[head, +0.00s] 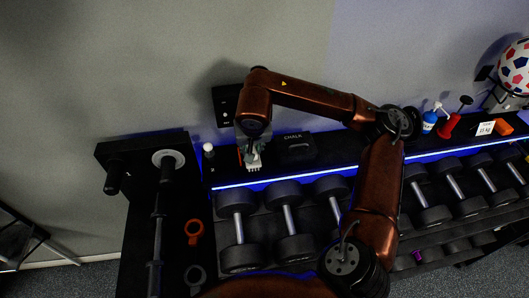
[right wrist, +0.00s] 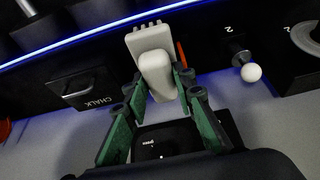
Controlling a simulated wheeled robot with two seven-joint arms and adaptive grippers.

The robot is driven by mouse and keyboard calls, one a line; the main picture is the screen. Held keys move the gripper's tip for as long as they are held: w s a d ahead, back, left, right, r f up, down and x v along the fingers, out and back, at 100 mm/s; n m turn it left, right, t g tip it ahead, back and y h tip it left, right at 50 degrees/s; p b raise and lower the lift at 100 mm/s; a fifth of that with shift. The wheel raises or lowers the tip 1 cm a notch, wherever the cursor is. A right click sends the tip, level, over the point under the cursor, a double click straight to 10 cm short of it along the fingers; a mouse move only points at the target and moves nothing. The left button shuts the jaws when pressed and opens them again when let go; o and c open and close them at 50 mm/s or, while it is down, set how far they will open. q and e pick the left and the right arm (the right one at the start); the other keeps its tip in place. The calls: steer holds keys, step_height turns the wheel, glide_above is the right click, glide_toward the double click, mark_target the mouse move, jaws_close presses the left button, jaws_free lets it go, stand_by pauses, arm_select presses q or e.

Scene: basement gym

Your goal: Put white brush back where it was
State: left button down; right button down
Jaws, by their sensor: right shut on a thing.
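The white brush (head: 254,164) is at the shelf edge left of the chalk box in the head view. In the right wrist view the white brush (right wrist: 156,72) shows its block-shaped back and a row of stubby teeth. My right gripper (head: 250,152) points down over the shelf. In the right wrist view its green-padded fingers (right wrist: 158,85) are shut on the brush, one on each side. Whether the brush touches the shelf cannot be told. My left gripper is not in view.
A black chalk box (head: 297,147) stands right of the brush, and a white ball-topped item (head: 208,148) left. A black wall panel (head: 226,104) is behind. Dumbbells (head: 290,220) fill the rack below the blue light strip. A blue bottle (head: 430,121) stands further right.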

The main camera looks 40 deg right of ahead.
steer(key=w+d+f+p, duration=0.1)
steer(key=d+f, duration=0.2)
steer(key=w+d+f, duration=0.1)
steer(key=d+f, duration=0.2)
steer(key=f, duration=0.1)
steer(key=w+d+f+p, duration=0.1)
steer(key=d+f, duration=0.2)
steer(key=f, duration=0.1)
steer(key=shift+w+p, duration=0.25)
steer(key=shift+p, duration=0.05)
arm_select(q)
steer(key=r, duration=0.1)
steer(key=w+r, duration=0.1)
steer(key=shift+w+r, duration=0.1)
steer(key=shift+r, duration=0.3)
arm_select(e)
steer(key=shift+f, duration=0.1)
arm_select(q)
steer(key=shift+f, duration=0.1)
arm_select(e)
steer(key=shift+f+b, duration=0.2)
steer(key=shift+b, duration=0.1)
steer(key=c, duration=1.9)
jaws_free()
steer(key=shift+r, duration=0.1)
